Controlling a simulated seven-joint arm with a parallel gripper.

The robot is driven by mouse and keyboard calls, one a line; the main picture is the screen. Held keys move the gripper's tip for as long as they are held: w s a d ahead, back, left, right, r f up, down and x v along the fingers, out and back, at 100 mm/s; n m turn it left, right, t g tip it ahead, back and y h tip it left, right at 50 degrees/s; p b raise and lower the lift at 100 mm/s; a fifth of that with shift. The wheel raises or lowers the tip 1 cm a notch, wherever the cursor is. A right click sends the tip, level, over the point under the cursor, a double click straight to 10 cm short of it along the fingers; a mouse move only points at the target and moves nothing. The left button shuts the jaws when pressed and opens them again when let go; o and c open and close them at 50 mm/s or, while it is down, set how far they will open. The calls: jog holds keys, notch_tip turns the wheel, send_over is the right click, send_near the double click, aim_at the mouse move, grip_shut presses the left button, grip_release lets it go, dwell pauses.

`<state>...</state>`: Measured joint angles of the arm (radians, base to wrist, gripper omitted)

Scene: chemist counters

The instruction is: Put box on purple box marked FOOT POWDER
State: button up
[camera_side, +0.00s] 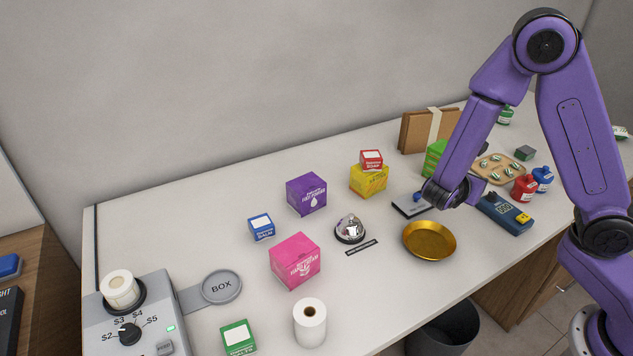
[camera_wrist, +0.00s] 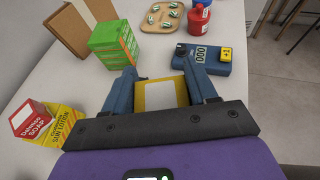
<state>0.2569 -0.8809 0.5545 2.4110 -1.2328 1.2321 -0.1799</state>
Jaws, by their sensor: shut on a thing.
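My gripper (camera_wrist: 158,72) is shut on a small yellow box (camera_wrist: 161,96) with a white label, seen between the two fingers in the wrist view. In the side view my wrist hides the held box, right of the middle of the counter. A purple box (camera_side: 306,194) with a white drop mark stands upright at the back of the counter, well left of my gripper. Its top is bare. Its lettering is too small to read for certain.
A red soap box (camera_side: 371,159) sits on a yellow box (camera_side: 368,181), between the purple box and my arm. A bell (camera_side: 350,229), a gold dish (camera_side: 429,240) and a pink box (camera_side: 295,261) stand nearer the front. A green box (camera_wrist: 113,43) is beside my gripper.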

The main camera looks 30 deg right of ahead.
jog(key=w+a+r+n+t+y, duration=0.45)
jog(key=w+a+n+y, duration=0.2)
jog(key=a, duration=0.45)
jog(key=w+a+r+n+t+y, duration=0.5)
jog(key=w+a+n, duration=0.3)
jog(key=a, duration=0.3)
jog(key=y, duration=0.1)
send_over(302, 178)
jog(key=shift+m+g, duration=0.25)
notch_tip(302, 178, down, 11)
jog(key=shift+s+r, duration=0.1)
jog(key=shift+s, duration=0.05)
jog(key=shift+f, duration=1.8)
jog(key=o, duration=1.1)
jog(key=shift+f, duration=0.1)
jog(key=shift+c, duration=0.2)
